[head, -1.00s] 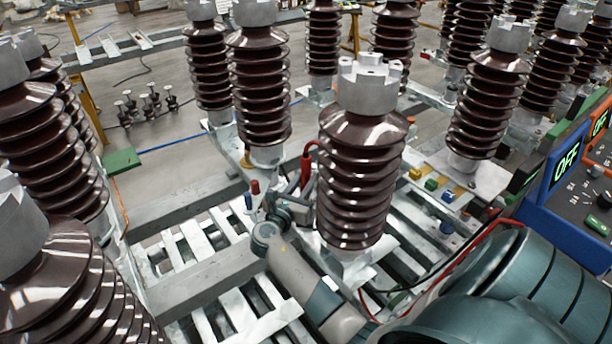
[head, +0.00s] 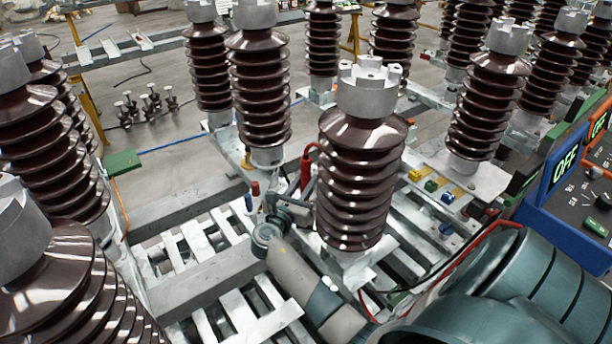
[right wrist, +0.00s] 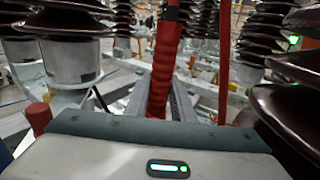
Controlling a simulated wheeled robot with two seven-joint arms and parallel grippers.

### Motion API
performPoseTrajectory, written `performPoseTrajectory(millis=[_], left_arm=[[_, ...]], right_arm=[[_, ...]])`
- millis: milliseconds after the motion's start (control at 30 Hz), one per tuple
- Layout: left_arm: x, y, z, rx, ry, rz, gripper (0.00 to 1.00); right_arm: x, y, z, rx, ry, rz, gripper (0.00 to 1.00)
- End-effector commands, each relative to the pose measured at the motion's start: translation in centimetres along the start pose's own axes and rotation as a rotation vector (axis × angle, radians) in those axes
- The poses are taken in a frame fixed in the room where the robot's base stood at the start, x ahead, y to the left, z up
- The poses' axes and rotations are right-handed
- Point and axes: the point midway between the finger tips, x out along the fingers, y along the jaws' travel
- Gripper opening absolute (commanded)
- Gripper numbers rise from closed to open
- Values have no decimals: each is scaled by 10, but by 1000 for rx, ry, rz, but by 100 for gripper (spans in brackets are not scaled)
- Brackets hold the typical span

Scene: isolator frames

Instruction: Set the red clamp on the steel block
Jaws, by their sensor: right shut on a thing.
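The red clamp (head: 306,172) is a slim red handle with a hooked top. It stands about upright between two brown insulators in the head view. It also shows large in the right wrist view (right wrist: 162,65). My right gripper (head: 304,196) is shut on it, low on its handle; the near insulator partly hides the fingers. In the right wrist view grey fingers (right wrist: 180,104) lie beside the clamp's lower end. I cannot single out the steel block; pale metal plates and bases lie around the insulator feet. My left gripper is out of view.
The near brown insulator (head: 360,185) stands close right of my right gripper, another insulator (head: 260,95) behind it. Small red (head: 255,188) and blue (head: 248,202) pieces stand left of the gripper. A blue-framed panel (head: 570,185) reading OFF is at right.

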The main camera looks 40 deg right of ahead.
Motion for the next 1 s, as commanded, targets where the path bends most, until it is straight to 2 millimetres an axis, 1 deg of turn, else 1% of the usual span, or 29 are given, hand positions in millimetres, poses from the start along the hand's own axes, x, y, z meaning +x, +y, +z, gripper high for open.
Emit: performPoseTrajectory(millis=[500,1000], left_arm=[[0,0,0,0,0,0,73],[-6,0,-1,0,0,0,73]], right_arm=[[0,0,2,2,-3,0,0],[0,0,2,1,-3,0,0]])
